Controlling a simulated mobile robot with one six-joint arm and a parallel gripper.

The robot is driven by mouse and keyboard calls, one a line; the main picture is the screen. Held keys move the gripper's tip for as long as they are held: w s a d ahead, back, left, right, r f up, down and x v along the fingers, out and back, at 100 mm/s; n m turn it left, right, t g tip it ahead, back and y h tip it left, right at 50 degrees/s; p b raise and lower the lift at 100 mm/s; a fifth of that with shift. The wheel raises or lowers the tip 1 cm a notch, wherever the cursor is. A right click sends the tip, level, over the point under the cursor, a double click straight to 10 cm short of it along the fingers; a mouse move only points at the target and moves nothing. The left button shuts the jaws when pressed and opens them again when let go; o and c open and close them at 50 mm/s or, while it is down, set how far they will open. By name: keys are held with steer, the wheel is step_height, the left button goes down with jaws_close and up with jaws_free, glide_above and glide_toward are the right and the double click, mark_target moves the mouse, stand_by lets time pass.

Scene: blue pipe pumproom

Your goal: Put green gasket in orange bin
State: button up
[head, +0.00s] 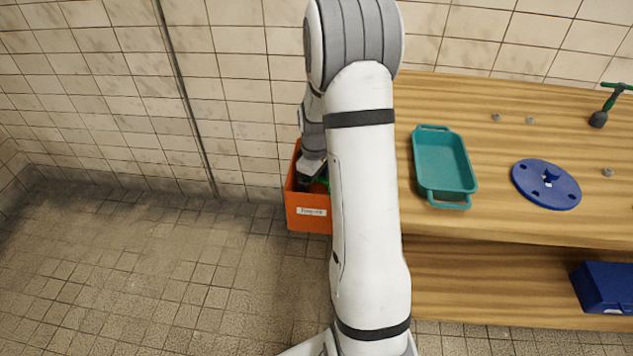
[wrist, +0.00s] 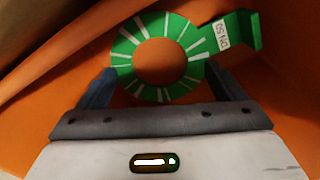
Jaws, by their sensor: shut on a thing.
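The green gasket (wrist: 123,52) is a flat ring with white radial stripes and a bent tab labelled "DN 50". In the wrist view my gripper (wrist: 165,85) has its two fingers on either side of the ring and is shut on it. The orange walls of the orange bin (wrist: 285,90) surround the gasket in that view. In the head view the orange bin (head: 306,218) stands at the left end of the bench with a white label on its front. My gripper (head: 312,182) reaches down inside it, partly hidden by my arm, with a bit of green beside it.
A wooden bench (head: 480,225) extends to the right, with a teal tray (head: 468,200), a blue flange (head: 546,184), small nuts and a green-handled tool (head: 607,105) on top. A blue box (head: 604,288) sits on the lower shelf. The tiled floor at left is clear.

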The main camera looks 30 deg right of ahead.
steer(key=shift+f+b, duration=0.45)
steer(key=shift+f, duration=0.2)
steer(key=o, duration=0.8)
steer(key=shift+o, duration=0.2)
step_height(320, 180, up, 13)
steer(key=p, duration=0.2)
steer(key=s+a+r+m+t, duration=0.1)
steer(key=s+a+r+m, duration=0.2)
steer(key=s+a, duration=0.4)
steer(key=s+a+r+m+t, duration=0.1)
steer(key=s+a+r+m, duration=0.2)
steer(key=s+a, duration=0.5)
steer(key=shift+s+r+m, duration=0.4)
steer(key=shift+s+r, duration=0.4)
steer(key=shift+s, duration=2.3)
steer(key=shift+d, duration=0.1)
